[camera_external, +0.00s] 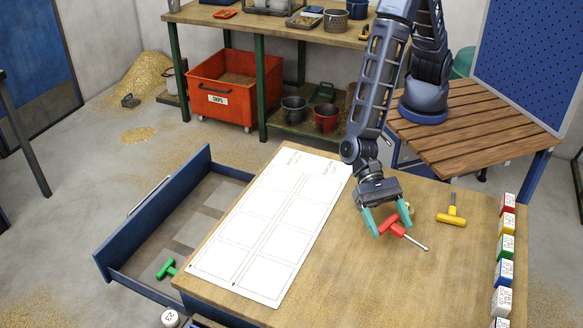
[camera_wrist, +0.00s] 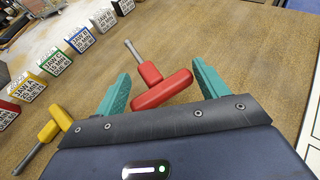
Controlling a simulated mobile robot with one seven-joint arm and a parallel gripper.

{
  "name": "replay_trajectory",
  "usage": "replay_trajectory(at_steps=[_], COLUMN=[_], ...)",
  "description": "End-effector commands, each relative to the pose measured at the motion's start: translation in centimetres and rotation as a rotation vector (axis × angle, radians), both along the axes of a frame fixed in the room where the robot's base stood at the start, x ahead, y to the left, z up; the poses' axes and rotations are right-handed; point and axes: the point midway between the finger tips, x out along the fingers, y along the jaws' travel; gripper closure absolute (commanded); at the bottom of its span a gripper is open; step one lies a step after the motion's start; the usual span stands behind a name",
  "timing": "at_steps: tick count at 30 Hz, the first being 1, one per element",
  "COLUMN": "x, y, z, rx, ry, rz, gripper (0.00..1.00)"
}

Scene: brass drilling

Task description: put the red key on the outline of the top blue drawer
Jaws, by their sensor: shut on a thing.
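The red key (camera_external: 391,227) has a T-shaped red handle and a silver shaft pointing to the lower right. My gripper (camera_external: 387,228) is shut on its handle, over the right part of the wooden table; the wrist view shows the red key (camera_wrist: 160,87) between the teal fingers (camera_wrist: 162,84). I cannot tell whether the key touches the tabletop. The open blue drawer (camera_external: 125,243) is at the left, with several grey outline patches (camera_external: 192,225) on its floor. A green key (camera_external: 167,268) lies in its near end.
A white sheet (camera_external: 235,245) with printed boxes lies on the table (camera_external: 345,270) between drawer and gripper. A yellow key (camera_external: 452,212) lies right of the gripper. Several coloured labelled blocks (camera_external: 504,247) line the right edge. A white object marked 23 (camera_external: 170,318) stands near the drawer.

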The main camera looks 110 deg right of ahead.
Motion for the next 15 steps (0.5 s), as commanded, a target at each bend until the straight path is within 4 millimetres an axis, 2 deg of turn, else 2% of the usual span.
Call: replay_trajectory(at_steps=[5,12,15], x=[0.0,0.0,0.0], y=[0.0,0.0,0.0], z=[-0.9,-3.8,-4.3], rx=[-0.001,-0.002,-0.001], ry=[0.002,0.003,0.000], rz=[-0.002,-0.001,-0.002], gripper=[0.51,0.51,0.51])
